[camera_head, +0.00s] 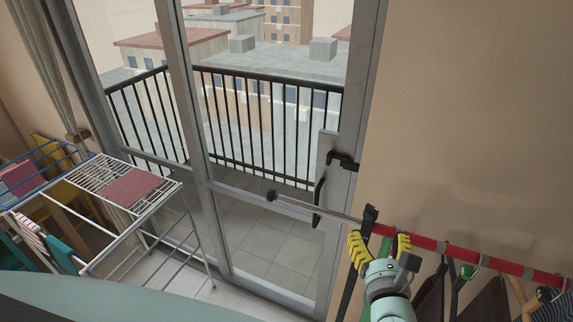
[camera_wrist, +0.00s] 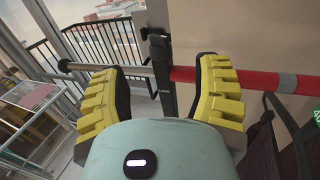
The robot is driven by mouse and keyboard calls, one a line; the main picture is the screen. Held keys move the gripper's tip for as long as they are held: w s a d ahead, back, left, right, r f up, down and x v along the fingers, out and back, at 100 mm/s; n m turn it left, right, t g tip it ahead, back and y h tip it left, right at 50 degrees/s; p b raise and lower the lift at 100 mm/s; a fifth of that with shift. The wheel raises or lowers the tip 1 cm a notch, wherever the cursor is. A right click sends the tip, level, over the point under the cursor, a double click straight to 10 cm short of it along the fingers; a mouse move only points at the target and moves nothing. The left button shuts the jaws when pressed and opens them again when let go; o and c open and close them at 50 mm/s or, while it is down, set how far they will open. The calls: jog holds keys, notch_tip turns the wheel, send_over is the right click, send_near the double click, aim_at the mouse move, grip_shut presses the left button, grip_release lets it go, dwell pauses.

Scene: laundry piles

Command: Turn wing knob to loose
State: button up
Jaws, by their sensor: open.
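A black upright clamp piece (camera_head: 370,213) stands where the silver rod meets the red rod. In the wrist view its black top (camera_wrist: 158,42) shows just beyond and between my fingertips. I cannot clearly make out a wing shape; the knob may be this black part or hidden behind it. My gripper (camera_head: 380,246) is open in front of the rod, its two yellow ridged pads apart. In the wrist view my gripper (camera_wrist: 160,68) has one finger on each side of the black post, with nothing visibly clasped. I cannot tell whether a pad touches the rod.
The red rod (camera_head: 440,246) runs right with hangers and dark clothes (camera_head: 485,292). The silver rod (camera_head: 310,207) reaches left to a black end cap. Behind are a glass balcony door with a black handle (camera_head: 342,160) and a tan wall. A white drying rack (camera_head: 160,220) stands left.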

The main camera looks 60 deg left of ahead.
aim_at(371, 211)
jog(key=p+x, duration=0.3)
jog(key=x, duration=0.2)
jog(key=shift+a+r, duration=0.15)
jog(key=shift+a, duration=0.05)
jog(key=shift+p+x, duration=0.5)
jog(key=shift+x, duration=0.8)
jog(key=shift+c, duration=0.3)
jog(key=shift+w+d+f, duration=0.1)
jog(key=shift+f, duration=0.1)
grip_shut()
